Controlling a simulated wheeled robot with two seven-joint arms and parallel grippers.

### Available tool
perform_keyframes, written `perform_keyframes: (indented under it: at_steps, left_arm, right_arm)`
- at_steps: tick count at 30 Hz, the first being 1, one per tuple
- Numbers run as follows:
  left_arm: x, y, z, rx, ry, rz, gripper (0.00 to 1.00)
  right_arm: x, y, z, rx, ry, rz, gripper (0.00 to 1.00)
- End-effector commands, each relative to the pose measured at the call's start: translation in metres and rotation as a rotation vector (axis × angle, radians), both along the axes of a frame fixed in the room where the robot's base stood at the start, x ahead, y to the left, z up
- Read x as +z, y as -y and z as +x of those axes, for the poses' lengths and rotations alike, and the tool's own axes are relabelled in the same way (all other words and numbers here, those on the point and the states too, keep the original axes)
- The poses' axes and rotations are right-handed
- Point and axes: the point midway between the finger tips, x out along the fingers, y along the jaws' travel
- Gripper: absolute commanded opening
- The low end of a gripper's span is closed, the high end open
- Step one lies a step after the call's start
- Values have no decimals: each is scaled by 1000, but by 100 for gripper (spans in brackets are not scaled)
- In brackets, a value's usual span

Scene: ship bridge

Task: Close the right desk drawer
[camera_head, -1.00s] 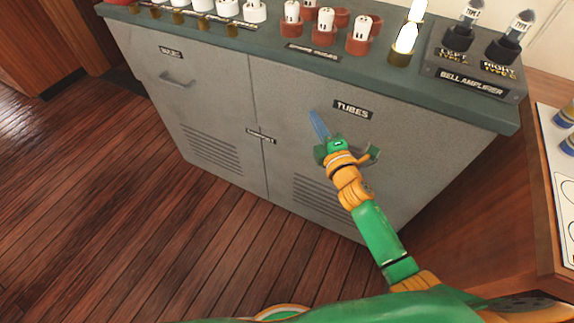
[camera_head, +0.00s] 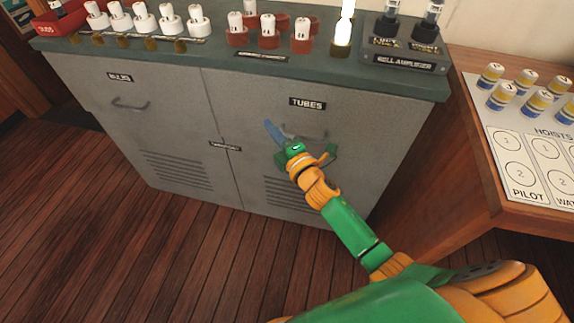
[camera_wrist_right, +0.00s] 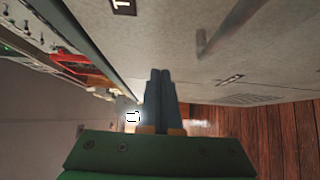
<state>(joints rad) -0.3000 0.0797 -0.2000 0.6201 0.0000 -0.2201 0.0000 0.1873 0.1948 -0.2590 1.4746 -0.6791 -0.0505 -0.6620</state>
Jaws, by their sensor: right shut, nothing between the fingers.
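The desk is a grey cabinet with a dark green top. Its right front (camera_head: 365,125) carries the TUBES label (camera_head: 307,102) and looks about flush with the left front. Its handle (camera_head: 308,131) shows below the label, partly hidden by my right gripper. My right gripper (camera_head: 272,130) is shut and empty in front of this panel, left of the handle. Its blue fingers lie together in the wrist view (camera_wrist_right: 160,88), beside the grey front. I cannot tell whether they touch it. My left gripper is not in view.
The left front (camera_head: 135,125) has its own handle and a BULBS label. Bulbs in sockets and a bell amplifier (camera_head: 405,58) stand on the desk top. A wooden side table (camera_head: 455,130) with several striped cylinders stands at the right. Wooden floor is clear at the left.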

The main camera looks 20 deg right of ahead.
Motion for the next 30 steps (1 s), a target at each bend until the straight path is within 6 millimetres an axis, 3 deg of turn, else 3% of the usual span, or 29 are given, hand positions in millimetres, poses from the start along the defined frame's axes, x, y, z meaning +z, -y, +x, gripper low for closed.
perform_keyframes:
  at_steps: [5, 18, 25, 28, 29, 30]
  left_arm:
    - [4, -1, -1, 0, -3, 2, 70]
    - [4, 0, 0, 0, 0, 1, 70]
    - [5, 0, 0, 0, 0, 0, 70]
    - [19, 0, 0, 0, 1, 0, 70]
    - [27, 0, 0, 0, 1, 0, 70]
    - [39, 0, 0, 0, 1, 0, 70]
  right_arm:
    - [0, 4, -18, 1, -3, -1, 0]
    - [-2, 18, -90, 0, -3, -1, 0]
    - [-2, 20, -99, 0, -7, 3, 0]
    - [-29, 26, -101, -33, -127, 86, 0]
    - [-47, 30, -105, -56, -202, 140, 0]
    - [-78, 36, -115, -104, -325, 232, 0]
